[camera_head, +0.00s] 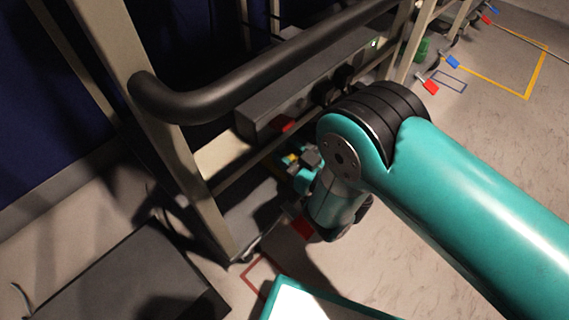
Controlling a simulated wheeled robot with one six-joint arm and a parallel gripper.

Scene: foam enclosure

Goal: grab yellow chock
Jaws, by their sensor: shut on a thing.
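A small patch of yellow (291,158), likely the yellow chock, shows low under the rack's side rail, right at the tip of my gripper (298,161). My gripper reaches in at the rack's foot and is shut on the yellow piece. Most of the chock and the fingers are hidden by the wrist and the shadow, so its full shape cannot be told.
The metal rack (152,95) with a thick black handle bar (270,62) stands close around my arm. Red blocks (302,228) and blue and red pieces (431,87) lie near it. A dark flat box (140,280) is at lower left. Open floor (500,130) lies to the right.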

